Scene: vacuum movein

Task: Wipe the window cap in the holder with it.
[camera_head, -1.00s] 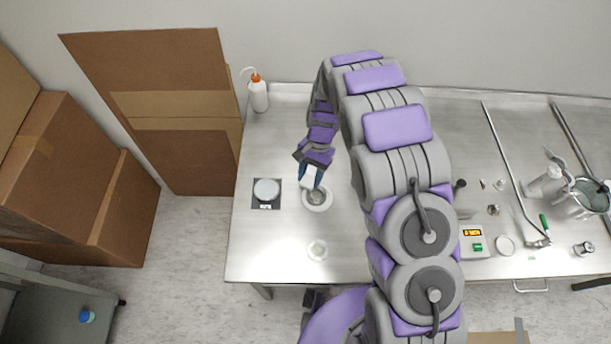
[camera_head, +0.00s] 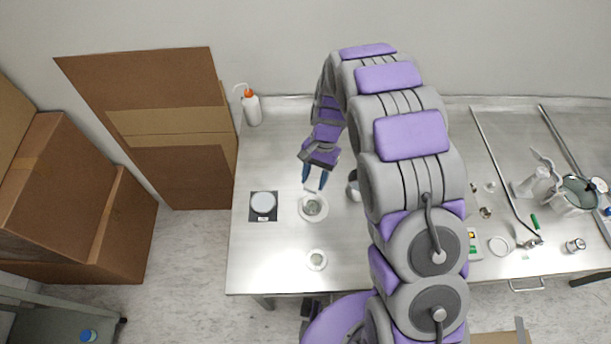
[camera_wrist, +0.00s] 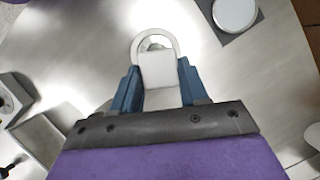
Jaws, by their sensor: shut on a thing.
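The holder (camera_head: 302,212) is a pale round ring on the metal table, with the greyish window cap (camera_head: 314,206) inside it. My gripper (camera_head: 316,184) is shut on a white wipe (camera_wrist: 158,70), a flat pale piece held between its blue fingertips. In the head view the wipe's end shows just behind the ring, and I cannot tell whether it touches. In the wrist view the wipe hides the near part of the holder (camera_wrist: 173,42) and most of the cap.
A scale (camera_head: 263,204) with a white round pan stands left of the holder. A smaller pale ring (camera_head: 316,260) lies nearer the table's front. A grey cup (camera_head: 354,187) stands right of my gripper. A wash bottle (camera_head: 251,108) stands at the back left.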

